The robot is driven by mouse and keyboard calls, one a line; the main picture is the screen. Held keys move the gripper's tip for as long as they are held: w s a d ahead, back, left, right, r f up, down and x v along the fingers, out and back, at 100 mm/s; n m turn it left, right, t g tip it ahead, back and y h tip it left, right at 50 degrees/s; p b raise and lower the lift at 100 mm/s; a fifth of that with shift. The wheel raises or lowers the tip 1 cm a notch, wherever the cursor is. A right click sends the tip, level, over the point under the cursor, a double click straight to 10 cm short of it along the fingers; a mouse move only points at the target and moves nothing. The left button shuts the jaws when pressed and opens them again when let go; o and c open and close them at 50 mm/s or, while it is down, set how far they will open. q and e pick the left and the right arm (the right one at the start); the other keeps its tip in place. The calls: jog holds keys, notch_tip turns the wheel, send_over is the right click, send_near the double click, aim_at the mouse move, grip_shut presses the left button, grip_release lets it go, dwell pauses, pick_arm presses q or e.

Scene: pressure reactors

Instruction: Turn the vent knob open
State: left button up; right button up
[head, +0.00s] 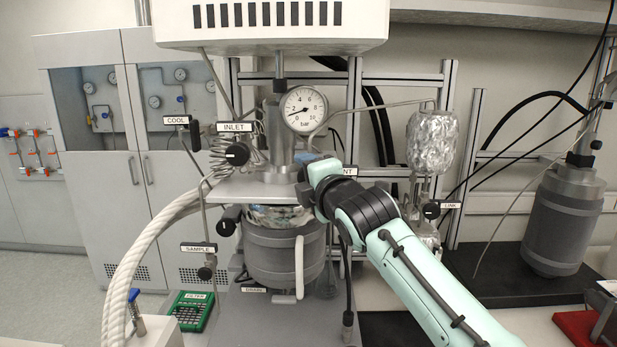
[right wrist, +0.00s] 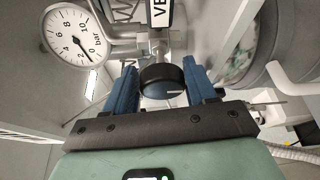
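The vent knob (right wrist: 162,80) is a round black knob with a short white mark, on a metal valve under a white label beginning "VE" (right wrist: 160,12). My right gripper (right wrist: 161,82) has its blue fingers on both sides of the knob, with no clear gap on either side; it looks shut on it. In the head view the right gripper (head: 318,168) is at the reactor's upper right side. It hides the knob there and covers part of the vent label (head: 348,172). My left gripper is not in view.
A round pressure gauge (head: 304,109) stands just above the gripper, its needle low on the scale. The inlet knob (head: 237,154) is to the left, the link knob (head: 431,209) to the right. A foil-wrapped vessel (head: 432,140) stands behind my right arm.

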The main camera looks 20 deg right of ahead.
jog(key=shift+o, duration=0.8)
jog(key=shift+w, duration=0.1)
jog(key=shift+f, duration=0.15)
